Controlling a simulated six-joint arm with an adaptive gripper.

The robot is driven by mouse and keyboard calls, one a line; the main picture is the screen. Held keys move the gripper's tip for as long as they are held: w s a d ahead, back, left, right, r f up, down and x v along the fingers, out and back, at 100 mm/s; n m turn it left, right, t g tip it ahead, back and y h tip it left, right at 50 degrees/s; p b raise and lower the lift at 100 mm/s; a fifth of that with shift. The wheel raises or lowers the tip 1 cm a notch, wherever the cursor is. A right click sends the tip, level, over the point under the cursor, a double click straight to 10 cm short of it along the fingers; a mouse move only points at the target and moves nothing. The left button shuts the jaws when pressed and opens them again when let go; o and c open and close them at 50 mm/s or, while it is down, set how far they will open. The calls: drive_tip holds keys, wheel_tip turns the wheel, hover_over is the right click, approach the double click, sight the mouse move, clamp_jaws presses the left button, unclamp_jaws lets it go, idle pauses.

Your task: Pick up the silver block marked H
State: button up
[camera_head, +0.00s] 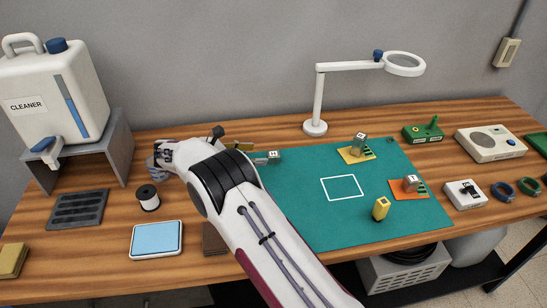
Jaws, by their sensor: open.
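Several silver blocks with small marks are in view. One block (270,157) is at the mat's back left edge, just right of my arm, with a pale label. Another (360,142) stands on a yellow base (350,157) at the back of the green mat. A third (411,183) stands on an orange base (405,194) at the right. The marks are too small for me to read an H surely. My gripper (157,170) is at the far left, open, beside the grey stand and away from these blocks. My wrist partly hides it.
The green mat (300,220) has a white square outline and a yellow block (381,208). A magnifier lamp (316,100) stands behind it. A cleaner jug (50,95) on a grey stand (118,145), a spool (148,198) and a blue-topped pad (156,239) are at the left.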

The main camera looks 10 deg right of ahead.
sight(272, 155)
drive_tip(key=shift+s+f, duration=0.15)
drive_tip(key=shift+f, duration=0.05)
drive_tip(key=shift+x, duration=1.3)
drive_tip(key=shift+s+d+r+x, duration=0.1)
drive_tip(key=shift+x, duration=0.75)
drive_tip(key=shift+s+d+r+x, duration=0.1)
drive_tip(key=shift+r+x, duration=0.05)
drive_tip(key=shift+x, duration=0.75)
drive_tip(key=shift+s+d+r+x, duration=0.1)
drive_tip(key=shift+x, duration=0.75)
clamp_jaws()
